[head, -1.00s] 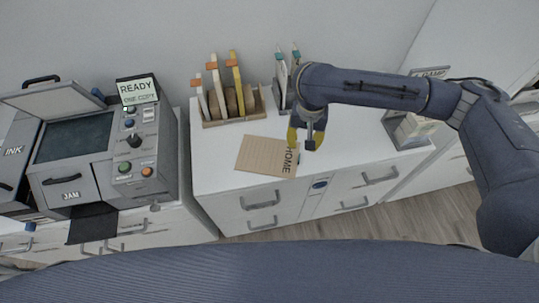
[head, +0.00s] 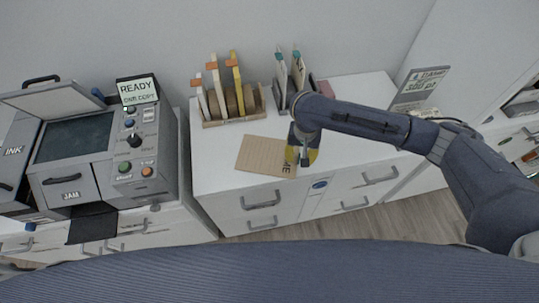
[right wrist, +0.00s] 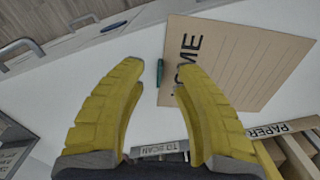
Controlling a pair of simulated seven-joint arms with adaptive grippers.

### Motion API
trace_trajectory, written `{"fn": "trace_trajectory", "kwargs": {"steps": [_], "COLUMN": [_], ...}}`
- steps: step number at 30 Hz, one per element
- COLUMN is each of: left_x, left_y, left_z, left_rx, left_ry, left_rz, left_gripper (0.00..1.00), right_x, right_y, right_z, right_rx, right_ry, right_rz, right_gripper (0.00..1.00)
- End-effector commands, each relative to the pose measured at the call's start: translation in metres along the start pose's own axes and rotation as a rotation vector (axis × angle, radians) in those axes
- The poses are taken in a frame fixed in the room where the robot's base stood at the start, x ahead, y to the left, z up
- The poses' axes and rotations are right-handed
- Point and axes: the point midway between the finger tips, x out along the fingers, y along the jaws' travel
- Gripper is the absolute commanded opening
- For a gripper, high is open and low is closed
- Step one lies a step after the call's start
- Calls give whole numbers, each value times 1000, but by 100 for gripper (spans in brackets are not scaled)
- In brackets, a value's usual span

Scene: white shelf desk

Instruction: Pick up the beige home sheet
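The beige home sheet (head: 262,156) lies flat on the white desk top, with lines across it and dark lettering along its right end. My right gripper (head: 303,160) is over the sheet's lettered right end in the head view. Its yellow fingers (right wrist: 160,80) are spread apart with nothing between them but the desk and a small dark green piece (right wrist: 160,72) at the sheet's edge. I cannot tell its exact height above the desk. My left gripper is not in view.
A wooden rack (head: 235,108) with upright folders stands behind the sheet, and a dark holder (head: 290,92) is beside it. A grey copier (head: 100,150) with a "READY" screen stands at left. The white desk top (head: 215,170) is clear around the sheet's left.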

Motion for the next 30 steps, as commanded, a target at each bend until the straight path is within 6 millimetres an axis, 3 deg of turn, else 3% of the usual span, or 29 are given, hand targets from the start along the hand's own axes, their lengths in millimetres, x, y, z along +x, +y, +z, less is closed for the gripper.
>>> {"fn": "trace_trajectory", "kwargs": {"steps": [9,20,28,30], "left_x": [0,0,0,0], "left_y": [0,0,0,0], "left_z": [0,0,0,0], "left_rx": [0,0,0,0], "left_ry": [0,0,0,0], "left_rz": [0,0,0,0], "left_gripper": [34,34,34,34], "right_x": [29,32,32,32], "right_y": [0,0,0,0], "right_z": [0,-1,-1,-1], "right_rx": [2,1,1,1], "right_ry": [-1,1,1,1], "right_rz": [1,1,1,1], "right_gripper": [31,32,0,0]}}
